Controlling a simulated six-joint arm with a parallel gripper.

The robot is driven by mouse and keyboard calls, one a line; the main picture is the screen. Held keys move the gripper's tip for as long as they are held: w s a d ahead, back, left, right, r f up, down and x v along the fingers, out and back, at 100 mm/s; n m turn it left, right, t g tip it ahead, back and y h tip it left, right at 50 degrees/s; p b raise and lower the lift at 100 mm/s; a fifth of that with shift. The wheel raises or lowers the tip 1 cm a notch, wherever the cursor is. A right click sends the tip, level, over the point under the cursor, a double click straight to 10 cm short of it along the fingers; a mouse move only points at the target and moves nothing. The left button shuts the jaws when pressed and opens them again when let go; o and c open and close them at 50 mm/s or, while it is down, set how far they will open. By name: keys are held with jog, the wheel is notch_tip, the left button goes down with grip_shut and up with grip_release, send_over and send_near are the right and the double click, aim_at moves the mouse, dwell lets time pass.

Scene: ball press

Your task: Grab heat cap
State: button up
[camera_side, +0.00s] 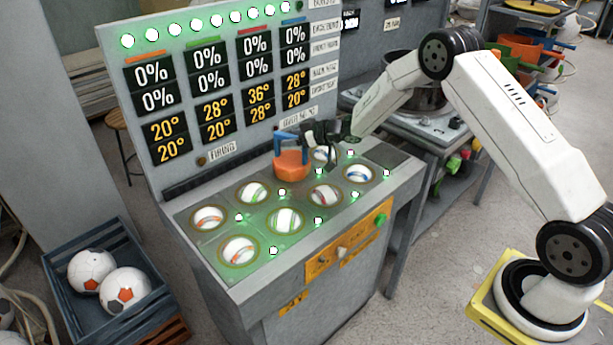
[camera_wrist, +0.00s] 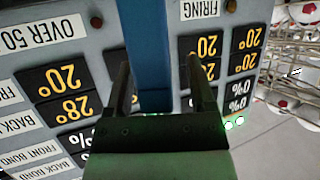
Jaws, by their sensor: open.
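The heat cap (camera_side: 291,166) is an orange cup-like piece with a blue handle. It rests on the press's top among the ball sockets, at the far row near the panel. My gripper (camera_side: 313,136) is right beside the handle in the side view. In the wrist view, my two dark fingers (camera_wrist: 158,68) are apart, and a blue bar (camera_wrist: 152,40), apparently the cap's handle, runs between them with a gap on each side. The orange part does not show in the wrist view.
Several balls (camera_side: 285,220) sit in lit sockets on the press top (camera_side: 215,255). The display panel (camera_side: 118,110) rises close behind the cap. A crate (camera_side: 75,310) with two balls stands at lower left. A pot and stove (camera_side: 405,118) stand at right.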

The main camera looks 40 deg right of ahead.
dwell(0.4)
grip_shut()
dwell(1.3)
jog(key=shift+r, duration=0.2)
